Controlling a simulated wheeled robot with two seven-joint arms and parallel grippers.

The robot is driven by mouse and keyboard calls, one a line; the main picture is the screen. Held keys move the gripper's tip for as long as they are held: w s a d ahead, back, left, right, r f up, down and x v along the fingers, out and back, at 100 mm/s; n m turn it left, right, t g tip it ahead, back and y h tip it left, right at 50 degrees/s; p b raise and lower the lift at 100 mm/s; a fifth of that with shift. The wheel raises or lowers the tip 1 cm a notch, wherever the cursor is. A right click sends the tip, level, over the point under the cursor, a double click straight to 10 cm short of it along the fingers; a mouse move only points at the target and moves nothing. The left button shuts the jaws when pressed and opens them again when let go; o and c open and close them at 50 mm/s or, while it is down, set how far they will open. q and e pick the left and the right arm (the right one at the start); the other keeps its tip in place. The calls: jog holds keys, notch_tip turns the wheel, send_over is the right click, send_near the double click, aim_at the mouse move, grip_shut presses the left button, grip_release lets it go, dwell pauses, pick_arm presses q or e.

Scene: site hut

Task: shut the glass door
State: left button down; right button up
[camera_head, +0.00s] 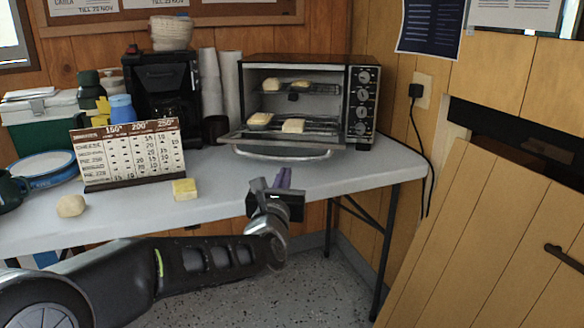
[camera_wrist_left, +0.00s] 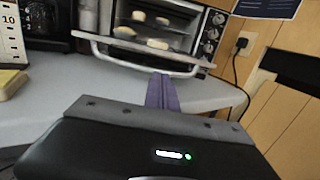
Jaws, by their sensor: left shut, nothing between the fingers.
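The glass door (camera_head: 250,138) of the toaster oven (camera_head: 346,100) is hinged down at the front and stands open, its bar handle (camera_head: 283,155) along the outer edge. The open door also shows in the left wrist view (camera_wrist_left: 120,50). My left gripper (camera_head: 283,177) is shut and empty, with its purple fingers together. It is in front of and below the door, near the table's front edge, apart from the handle. In the left wrist view its fingers (camera_wrist_left: 162,92) point toward the door. My right gripper is not in view.
Bread pieces (camera_head: 294,126) lie on racks inside the oven. A butter-coloured block (camera_head: 185,188), a bread roll (camera_head: 71,206) and a chart stand (camera_head: 130,155) are on the white table (camera_head: 340,178). A coffee maker (camera_head: 165,85) and cup stacks stand left of the oven. A wooden panel (camera_head: 490,240) leans at right.

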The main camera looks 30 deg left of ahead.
pick_arm(q)
jog(key=x, duration=1)
jog(key=shift+b, duration=0.3)
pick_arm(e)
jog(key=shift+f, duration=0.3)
